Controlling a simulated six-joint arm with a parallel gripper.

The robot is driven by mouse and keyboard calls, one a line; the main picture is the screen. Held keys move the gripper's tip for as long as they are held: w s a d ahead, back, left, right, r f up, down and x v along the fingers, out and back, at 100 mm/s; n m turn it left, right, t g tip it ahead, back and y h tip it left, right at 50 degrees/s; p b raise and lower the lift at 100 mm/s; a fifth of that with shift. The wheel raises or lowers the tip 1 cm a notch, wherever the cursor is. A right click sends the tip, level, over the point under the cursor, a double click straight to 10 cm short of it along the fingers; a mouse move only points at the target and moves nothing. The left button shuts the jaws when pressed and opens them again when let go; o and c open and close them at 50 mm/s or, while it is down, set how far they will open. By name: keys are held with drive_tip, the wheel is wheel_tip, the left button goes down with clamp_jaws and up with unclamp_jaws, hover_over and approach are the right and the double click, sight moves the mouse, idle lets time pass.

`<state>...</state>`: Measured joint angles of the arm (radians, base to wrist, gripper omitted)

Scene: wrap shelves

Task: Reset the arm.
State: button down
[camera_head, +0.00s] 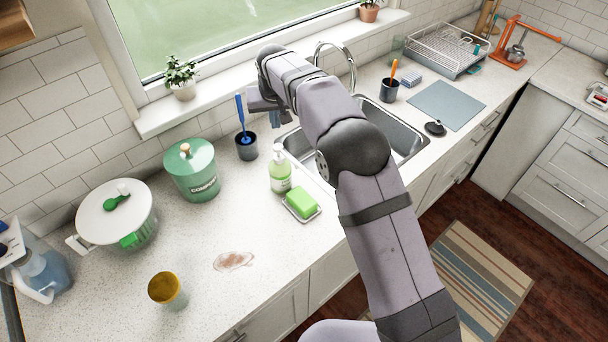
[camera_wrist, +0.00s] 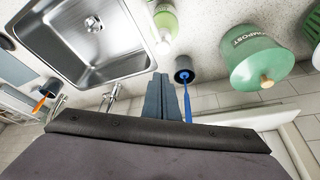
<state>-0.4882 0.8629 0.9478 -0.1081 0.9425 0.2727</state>
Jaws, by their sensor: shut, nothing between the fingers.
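My gripper (camera_wrist: 163,88) shows in the wrist view as two blue-grey fingers held together, with nothing between them. In the head view my gripper (camera_head: 277,117) is at the end of my raised arm, above the counter's back edge near the sink and window sill. It is apart from the dark cup (camera_head: 246,151) holding a blue brush (camera_head: 240,112). That cup (camera_wrist: 183,66) and brush (camera_wrist: 187,100) are just right of the fingers in the wrist view. My arm hides part of the sink (camera_head: 400,140).
A faucet (camera_head: 350,62) and sill plant (camera_head: 181,77) are near the gripper.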

drive_tip(key=s+d+f+m+g+h+b, duration=0.1)
drive_tip(key=s+d+f+b, duration=0.2)
drive_tip(key=s+d, duration=0.45)
drive_tip(key=s+d+f+g+b, duration=0.15)
drive_tip(key=s+d, duration=0.25)
drive_tip(key=d, duration=0.6)
drive_tip(key=s+d+f+m+g+b, duration=0.1)
drive_tip(key=s+d+f, duration=0.4)
drive_tip(key=s, duration=0.7)
drive_tip(key=s+d+f+m+g+b, duration=0.1)
drive_tip(key=s+d+f+b, duration=0.3)
drive_tip(key=s, duration=0.8)
drive_tip(key=shift+s+d+f, duration=0.3)
drive_tip(key=shift+d+f, duration=0.55)
drive_tip(key=shift+d, duration=0.1)
